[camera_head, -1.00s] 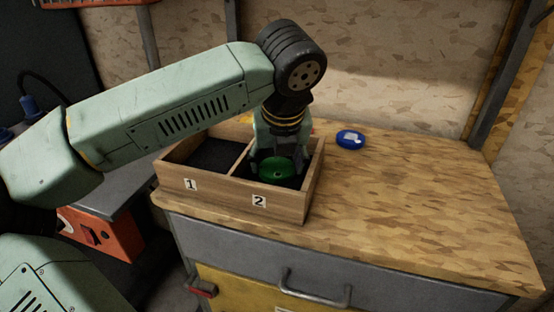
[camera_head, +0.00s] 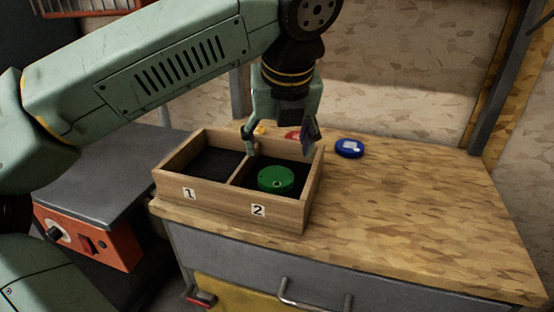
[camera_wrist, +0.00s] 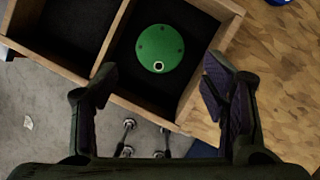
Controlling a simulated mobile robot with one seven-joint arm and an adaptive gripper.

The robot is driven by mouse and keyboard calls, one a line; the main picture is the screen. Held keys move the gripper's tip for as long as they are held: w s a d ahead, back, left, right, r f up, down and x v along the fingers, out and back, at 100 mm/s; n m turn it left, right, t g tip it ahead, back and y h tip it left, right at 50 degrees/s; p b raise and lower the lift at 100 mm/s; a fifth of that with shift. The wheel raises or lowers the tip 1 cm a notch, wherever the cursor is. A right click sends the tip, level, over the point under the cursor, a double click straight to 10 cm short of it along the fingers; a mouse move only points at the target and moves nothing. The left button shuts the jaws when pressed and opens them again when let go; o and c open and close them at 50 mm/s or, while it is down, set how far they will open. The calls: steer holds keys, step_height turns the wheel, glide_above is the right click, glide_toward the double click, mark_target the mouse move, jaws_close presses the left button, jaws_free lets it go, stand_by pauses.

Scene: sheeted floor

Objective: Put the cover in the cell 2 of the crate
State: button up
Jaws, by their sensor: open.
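The cover is a round green disc (camera_head: 276,180) with small holes near its edge. It lies in cell 2 of the wooden crate (camera_head: 222,206), on the dark floor of that cell; it also shows in the wrist view (camera_wrist: 160,47). Cell 1 (camera_head: 209,163), to the left, is empty. My gripper (camera_head: 279,147) is open and empty above cell 2, clear of the cover, with its fingers spread wide. In the wrist view my gripper's fingers (camera_wrist: 161,88) are apart with nothing between them.
A blue round item (camera_head: 349,148) lies on the wooden worktop (camera_head: 420,205) to the right of the crate. A red item (camera_head: 294,135) and a yellow item (camera_head: 260,130) are partly visible behind the crate. The worktop's right side is clear.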

steer(key=shift+v, duration=1.75)
